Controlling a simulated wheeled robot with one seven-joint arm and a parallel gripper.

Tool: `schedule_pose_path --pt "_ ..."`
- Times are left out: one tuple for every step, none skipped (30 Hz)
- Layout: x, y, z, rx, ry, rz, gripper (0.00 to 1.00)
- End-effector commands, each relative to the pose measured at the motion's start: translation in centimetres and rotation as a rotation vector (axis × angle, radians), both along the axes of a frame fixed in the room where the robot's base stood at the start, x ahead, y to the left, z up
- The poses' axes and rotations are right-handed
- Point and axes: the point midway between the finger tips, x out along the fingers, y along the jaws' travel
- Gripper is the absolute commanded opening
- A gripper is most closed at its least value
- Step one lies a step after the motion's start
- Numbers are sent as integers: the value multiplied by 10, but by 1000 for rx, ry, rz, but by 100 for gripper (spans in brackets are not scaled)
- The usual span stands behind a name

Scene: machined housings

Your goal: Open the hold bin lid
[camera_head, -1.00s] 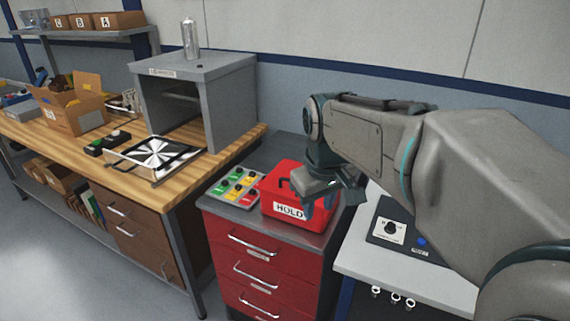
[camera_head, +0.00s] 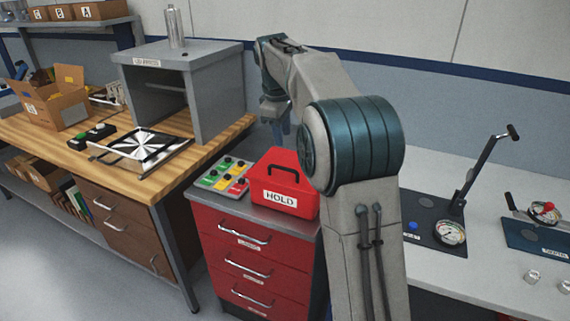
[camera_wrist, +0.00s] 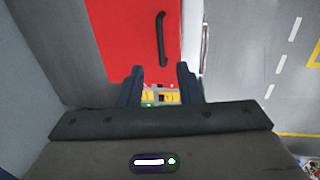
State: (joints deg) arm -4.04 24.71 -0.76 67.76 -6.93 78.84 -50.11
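The red hold bin (camera_head: 292,201) stands on the red drawer cabinet, its white HOLD label facing front. Its red lid (camera_head: 262,168) looks shut and carries a black handle (camera_head: 284,171). My gripper (camera_head: 281,130) is above and behind the bin in the head view, its fingers partly hidden by my arm. In the wrist view the two dark fingers of my gripper (camera_wrist: 160,84) are apart with nothing between them. The red lid (camera_wrist: 115,35) and its black handle (camera_wrist: 162,38) lie beyond the fingertips, apart from them.
The red drawer cabinet (camera_head: 211,237) has shut drawers. A grey open-fronted box (camera_head: 220,95) stands on the wooden bench to the left. A white bench with gauges (camera_head: 450,233) is at the right.

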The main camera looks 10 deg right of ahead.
Motion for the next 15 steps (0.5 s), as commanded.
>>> schedule_pose_path --pt "1 -2 -13 0 5 -2 33" --pt "2 -2 -19 0 5 -2 33" --pt "3 -3 -28 -1 5 -2 33" --pt "4 -4 -35 0 5 -3 33" --pt "5 -5 -41 1 6 -3 33" --pt "7 -6 -49 0 5 -3 33" --pt "8 -7 -55 0 5 -3 33" --pt "9 -7 -61 1 4 -2 33" --pt "10 -8 -69 1 4 -2 33" --pt "11 -9 -75 1 4 -2 33" --pt "12 -9 -80 1 4 -2 33" --pt "13 -10 -86 0 3 -2 33" --pt "13 -11 -90 0 3 -2 33" --pt "14 -11 -94 1 2 -2 33" --pt "15 -12 -98 1 2 -2 33"
